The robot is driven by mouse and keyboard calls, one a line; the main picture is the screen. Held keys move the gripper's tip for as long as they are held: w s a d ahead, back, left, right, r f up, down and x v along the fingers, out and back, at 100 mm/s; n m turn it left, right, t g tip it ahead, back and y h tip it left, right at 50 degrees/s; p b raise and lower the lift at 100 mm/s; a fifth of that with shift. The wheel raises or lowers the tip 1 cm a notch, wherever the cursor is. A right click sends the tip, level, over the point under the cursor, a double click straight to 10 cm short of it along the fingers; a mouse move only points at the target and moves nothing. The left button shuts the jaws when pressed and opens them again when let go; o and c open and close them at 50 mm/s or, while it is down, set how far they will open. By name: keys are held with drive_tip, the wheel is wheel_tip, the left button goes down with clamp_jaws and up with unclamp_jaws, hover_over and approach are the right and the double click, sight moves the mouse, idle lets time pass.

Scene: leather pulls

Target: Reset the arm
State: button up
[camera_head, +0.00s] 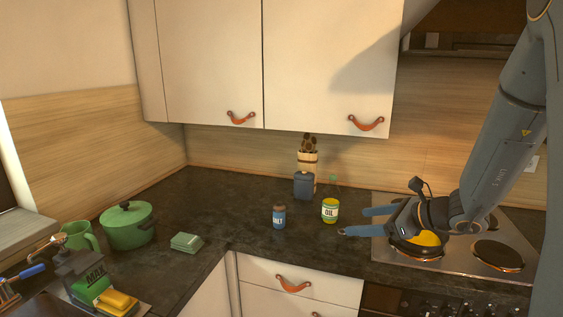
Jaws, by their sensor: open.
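My gripper (362,222) shows at the right, at the end of my grey arm, which comes down from the upper right. Its two blue-grey fingers point left and stand apart, with nothing between them. It is in front of the left part of the stove top (513,223) and hides some of it. The blue salt shaker (279,217) stands further left.
A green pot (127,226), a green mug (79,236) and a small green box (187,242) are on the dark counter (225,207) at left. A blue-grey canister (304,186) stands behind the bottles. White cabinets (210,60) with leather pulls hang above.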

drive_tip(key=s+a+f+n+g+b, duration=0.2)
drive_tip(key=s+a+f+n+g, duration=0.25)
drive_tip(key=s, duration=0.25)
drive_tip(key=s+f+n+g+h+b, duration=0.1)
drive_tip(key=s+f+n+h+b, duration=0.2)
drive_tip(key=s+n, duration=0.4)
drive_tip(key=s+d+f+n+g+h+b, duration=0.1)
drive_tip(key=s+f+n+h+b, duration=0.3)
drive_tip(key=n, duration=1)
drive_tip(key=s+f+g+h, duration=0.1)
drive_tip(key=s+f+h, duration=0.1)
drive_tip(key=s, duration=0.1)
drive_tip(key=shift+d+f, duration=0.15)
drive_tip(key=shift+f, duration=0.2)
